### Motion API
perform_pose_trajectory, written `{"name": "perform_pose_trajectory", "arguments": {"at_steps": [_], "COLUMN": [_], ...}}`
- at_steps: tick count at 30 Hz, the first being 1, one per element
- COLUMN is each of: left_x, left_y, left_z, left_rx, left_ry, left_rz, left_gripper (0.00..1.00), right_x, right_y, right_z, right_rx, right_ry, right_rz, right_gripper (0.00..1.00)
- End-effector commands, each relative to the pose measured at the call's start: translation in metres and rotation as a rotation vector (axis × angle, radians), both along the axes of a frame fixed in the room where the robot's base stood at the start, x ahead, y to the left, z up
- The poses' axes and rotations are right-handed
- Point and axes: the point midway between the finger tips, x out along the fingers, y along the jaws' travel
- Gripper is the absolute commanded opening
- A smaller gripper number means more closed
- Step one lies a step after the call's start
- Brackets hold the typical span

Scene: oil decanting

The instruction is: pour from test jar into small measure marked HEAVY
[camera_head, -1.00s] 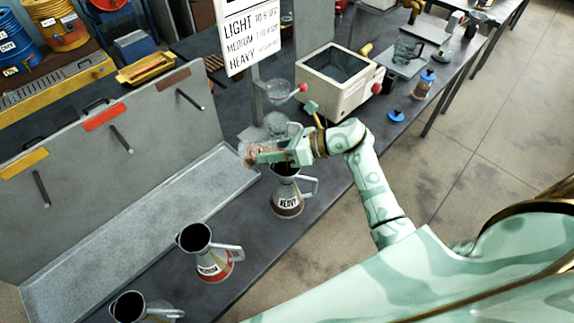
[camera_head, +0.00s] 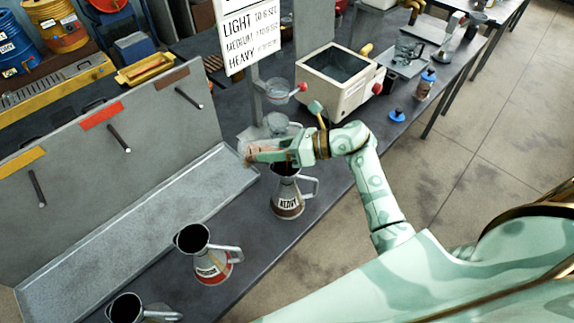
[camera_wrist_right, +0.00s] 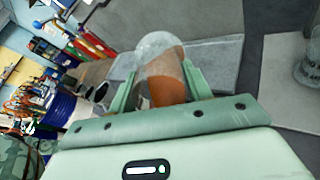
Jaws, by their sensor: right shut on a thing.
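My right gripper (camera_head: 268,152) is shut on the clear test jar (camera_wrist_right: 155,48), which holds brown-orange liquid and lies tilted well over in the wrist view between the green fingers (camera_wrist_right: 158,90). In the head view the gripper and jar are just above the mouth of the measure marked HEAVY (camera_head: 287,205), a grey cone-shaped can with a handle on its right. The hand partly hides the measure's mouth, and I cannot clearly see a stream. My left gripper is not in view.
A measure with a red band (camera_head: 212,268) and another dark-mouthed one (camera_head: 126,308) stand nearer on the bench. A cream open-topped bath (camera_head: 338,82), a blue cap (camera_head: 397,115) and a brown bottle (camera_head: 425,85) are behind. A grey pegged panel (camera_head: 100,165) stands left.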

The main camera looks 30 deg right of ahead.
Motion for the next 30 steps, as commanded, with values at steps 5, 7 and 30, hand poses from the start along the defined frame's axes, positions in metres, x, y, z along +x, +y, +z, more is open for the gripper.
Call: {"name": "perform_pose_trajectory", "arguments": {"at_steps": [5, 7, 30], "left_x": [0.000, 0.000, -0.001], "left_y": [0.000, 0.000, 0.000], "left_z": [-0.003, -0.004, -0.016], "left_rx": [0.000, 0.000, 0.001], "left_ry": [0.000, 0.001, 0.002], "left_rz": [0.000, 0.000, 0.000], "left_gripper": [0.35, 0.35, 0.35], "right_x": [0.000, 0.000, -0.001], "right_y": [0.000, 0.000, -0.002], "right_z": [0.000, 0.000, 0.002], "right_rx": [0.009, 0.013, 0.056], "right_ry": [-0.007, -0.010, -0.038], "right_rz": [0.000, 0.000, 0.000], "right_gripper": [0.22, 0.22, 0.22]}}
